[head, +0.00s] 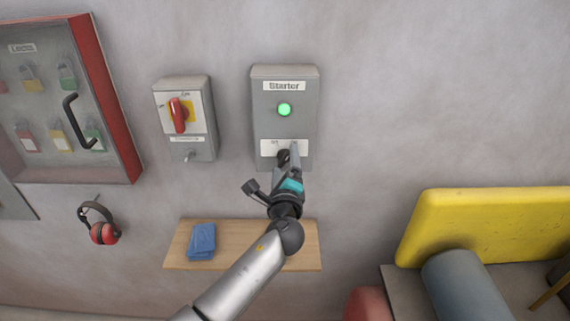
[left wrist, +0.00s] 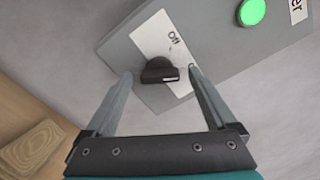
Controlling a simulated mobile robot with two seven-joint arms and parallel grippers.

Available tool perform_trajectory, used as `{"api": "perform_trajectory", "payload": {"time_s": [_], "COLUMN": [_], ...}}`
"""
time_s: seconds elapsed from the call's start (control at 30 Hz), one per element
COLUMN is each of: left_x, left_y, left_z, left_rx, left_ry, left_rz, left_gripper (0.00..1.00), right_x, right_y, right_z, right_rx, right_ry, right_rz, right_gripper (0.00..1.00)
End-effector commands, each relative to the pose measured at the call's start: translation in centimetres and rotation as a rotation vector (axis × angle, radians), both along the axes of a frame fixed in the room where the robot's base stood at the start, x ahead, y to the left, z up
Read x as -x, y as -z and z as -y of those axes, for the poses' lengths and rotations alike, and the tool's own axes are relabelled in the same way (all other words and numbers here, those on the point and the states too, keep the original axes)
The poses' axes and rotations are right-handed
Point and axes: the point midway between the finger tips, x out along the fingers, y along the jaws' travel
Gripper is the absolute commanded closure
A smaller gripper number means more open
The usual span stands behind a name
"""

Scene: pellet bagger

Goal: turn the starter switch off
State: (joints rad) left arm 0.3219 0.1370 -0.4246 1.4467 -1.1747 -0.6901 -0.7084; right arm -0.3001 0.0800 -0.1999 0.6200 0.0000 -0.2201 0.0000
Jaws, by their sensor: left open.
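The grey starter box (head: 263,95) hangs on the wall, with a lit green lamp (head: 285,110) that also shows in the left wrist view (left wrist: 251,12). Its black rotary switch (left wrist: 160,71) sits on a white label plate (left wrist: 155,38) marked "Off" on one side. In the head view my gripper partly hides the switch. My left gripper (left wrist: 160,78) is open, with one finger on each side of the switch knob. I cannot tell whether the fingers touch it. In the head view my left gripper (head: 289,158) is at the box's lower part. My right gripper is not in view.
A grey box with a red rotary handle (head: 178,115) is left of the starter. A lock cabinet (head: 120,100) and red earmuffs (head: 102,230) hang farther left. A wooden shelf (head: 240,258) with blue cloths (head: 202,241) is below. A yellow panel (head: 480,222) stands right.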

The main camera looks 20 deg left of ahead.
Motion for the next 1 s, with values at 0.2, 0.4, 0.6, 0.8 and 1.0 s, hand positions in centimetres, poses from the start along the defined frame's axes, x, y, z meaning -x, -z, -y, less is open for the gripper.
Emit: {"api": "perform_trajectory", "payload": {"time_s": [0.2, 0.4, 0.6, 0.8, 1.0], "left_x": [-0.05, -0.04, -0.02, -0.01, -0.02], "left_y": [-0.01, 0.00, 0.01, 0.02, 0.02], "left_z": [0.00, 0.01, 0.01, 0.01, 0.02], "left_rx": [0.000, 0.000, 0.000, 0.000, 0.000], "left_ry": [0.000, 0.000, 0.000, 0.000, 0.001], "left_rz": [0.000, 0.000, 0.000, 0.000, 0.000], "left_gripper": [0.10, 0.28, 0.51, 0.73, 0.95], "right_x": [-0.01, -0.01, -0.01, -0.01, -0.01], "right_y": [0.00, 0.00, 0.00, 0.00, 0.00], "right_z": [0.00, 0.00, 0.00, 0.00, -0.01], "right_rx": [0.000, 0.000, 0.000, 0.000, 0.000], "right_ry": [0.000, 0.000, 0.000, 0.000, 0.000], "right_rz": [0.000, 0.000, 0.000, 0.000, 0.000], "right_gripper": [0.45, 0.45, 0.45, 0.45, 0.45]}}
